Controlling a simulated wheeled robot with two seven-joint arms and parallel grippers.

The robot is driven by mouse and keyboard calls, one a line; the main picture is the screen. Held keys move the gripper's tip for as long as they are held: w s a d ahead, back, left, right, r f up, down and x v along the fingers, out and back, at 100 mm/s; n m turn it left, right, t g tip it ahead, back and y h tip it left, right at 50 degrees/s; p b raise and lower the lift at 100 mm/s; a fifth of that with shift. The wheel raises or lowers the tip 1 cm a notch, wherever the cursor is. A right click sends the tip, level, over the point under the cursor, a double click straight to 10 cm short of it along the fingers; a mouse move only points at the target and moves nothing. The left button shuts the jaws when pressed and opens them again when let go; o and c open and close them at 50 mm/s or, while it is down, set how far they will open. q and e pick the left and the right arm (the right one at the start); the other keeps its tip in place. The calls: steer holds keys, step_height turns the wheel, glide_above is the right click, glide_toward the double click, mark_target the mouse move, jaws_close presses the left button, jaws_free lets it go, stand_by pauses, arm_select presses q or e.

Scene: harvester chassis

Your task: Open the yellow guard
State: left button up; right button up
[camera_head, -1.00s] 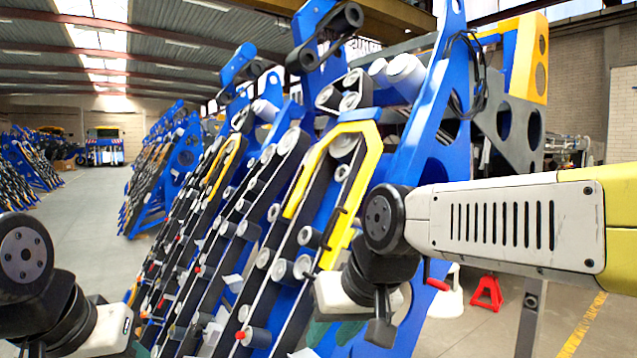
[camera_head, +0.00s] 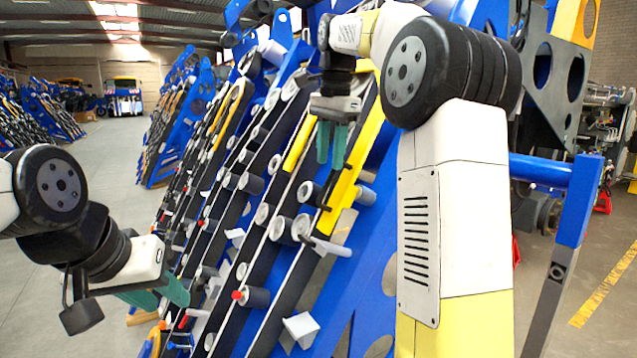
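The yellow guard (camera_head: 345,188) is a bent bar frame on the blue, slanted harvester chassis. Its long right bar and a piece of its left bar (camera_head: 299,145) show; its top is hidden behind my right arm and gripper. My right gripper (camera_head: 331,158) hangs in front of the guard's upper part with its teal fingers pointing down. A narrow gap shows between the fingers, with nothing seen held. I cannot tell whether they touch the guard. My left gripper (camera_head: 160,300) is low at the left, well away from the guard, its teal fingers apart and empty.
The chassis carries belts, rollers and white pegs (camera_head: 300,328) that stick out near the guard. A blue post (camera_head: 578,200) stands at the right. Another yellow guard (camera_head: 232,105) is further back. The floor (camera_head: 112,180) at the left is clear.

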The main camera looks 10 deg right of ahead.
mark_target(329, 178)
steer(key=f, duration=0.7)
steer(key=shift+w+a, duration=0.15)
steer(key=shift+w, duration=0.1)
jaws_close()
stand_by(1.1)
